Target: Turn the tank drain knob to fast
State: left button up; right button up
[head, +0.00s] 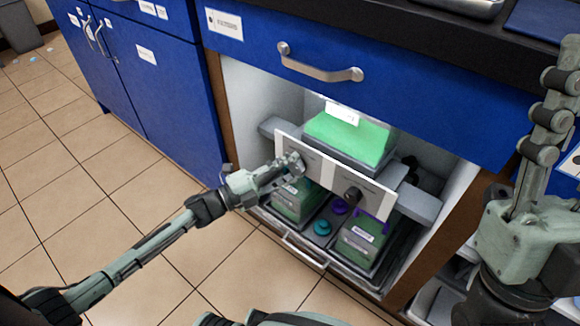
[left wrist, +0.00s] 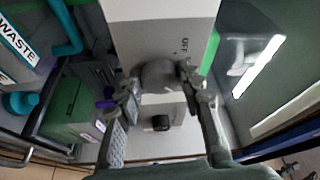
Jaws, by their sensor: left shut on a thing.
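A pale control panel (head: 375,195) is mounted across the open cabinet below the blue drawer. Its right black knob (head: 352,195) is uncovered. My left gripper (head: 297,165) is at the panel's left part and hides the knob there. In the left wrist view, the left gripper's fingers (left wrist: 158,92) are closed on either side of a round grey knob (left wrist: 158,74), with "OFF" printed beside it. The other black knob (left wrist: 160,123) shows beyond it, apart from the fingers. My right gripper (head: 540,150) is raised at the right edge and partly cut off; its opening is unclear.
Green-filled tanks (head: 345,138) sit behind and below the panel, with a teal cap (head: 322,227) and a purple cap (head: 339,206) between the lower ones. A drawer handle (head: 318,65) juts out above.

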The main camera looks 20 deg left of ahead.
dwell(0.3)
pick_arm(q)
jog(key=o, duration=1.2)
jog(key=shift+c, duration=0.2)
jog(key=shift+s+a, duration=0.1)
jog(key=r+v, duration=0.1)
jog(key=v, duration=1)
jog(key=shift+s+a+f, duration=0.3)
jog(key=shift+f, duration=0.25)
jog(key=shift+a, duration=0.1)
